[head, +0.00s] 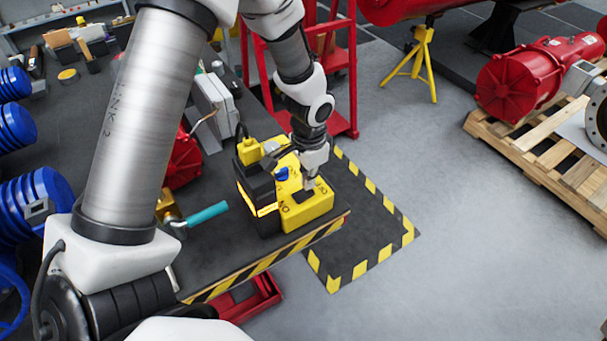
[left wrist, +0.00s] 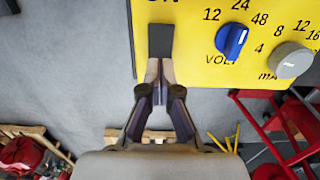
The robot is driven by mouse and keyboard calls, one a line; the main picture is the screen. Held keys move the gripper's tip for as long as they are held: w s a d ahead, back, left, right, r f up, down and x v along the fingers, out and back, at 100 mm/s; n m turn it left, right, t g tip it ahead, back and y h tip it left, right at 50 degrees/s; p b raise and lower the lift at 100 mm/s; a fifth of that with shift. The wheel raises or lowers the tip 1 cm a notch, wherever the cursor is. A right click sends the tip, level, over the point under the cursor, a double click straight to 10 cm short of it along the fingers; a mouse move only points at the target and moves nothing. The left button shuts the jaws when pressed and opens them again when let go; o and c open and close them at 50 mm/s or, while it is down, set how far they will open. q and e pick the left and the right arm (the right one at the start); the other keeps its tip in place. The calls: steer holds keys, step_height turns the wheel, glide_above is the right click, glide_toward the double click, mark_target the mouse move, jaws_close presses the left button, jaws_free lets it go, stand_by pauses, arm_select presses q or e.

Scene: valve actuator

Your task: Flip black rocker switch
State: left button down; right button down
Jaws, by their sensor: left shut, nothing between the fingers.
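The black rocker switch (left wrist: 160,38) is on the yellow panel (left wrist: 190,60) of the control box, near the panel's edge in the left wrist view. Part of an "ON" label shows beside it. My left gripper (left wrist: 159,75) is shut and empty, its fingertips right at the switch's near end; I cannot tell whether they touch it. In the head view my left gripper (head: 309,183) points down over the yellow panel (head: 311,212), at the switch's place. Which way the rocker is tilted is hard to tell. My right gripper is not in view.
A blue knob (left wrist: 232,41) and a grey knob (left wrist: 291,60) stand on the same panel. In the head view, a teal-handled valve (head: 205,214) lies left of the box and a red actuator (head: 184,160) behind it. The workbench's striped edge (head: 265,262) is close in front.

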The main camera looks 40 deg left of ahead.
arm_select(q)
steer(key=shift+f+b, duration=0.5)
steer(key=shift+f, duration=0.45)
steer(key=shift+r, duration=0.1)
step_height(320, 180, up, 7)
steer(key=p, duration=0.7)
stand_by(0.4)
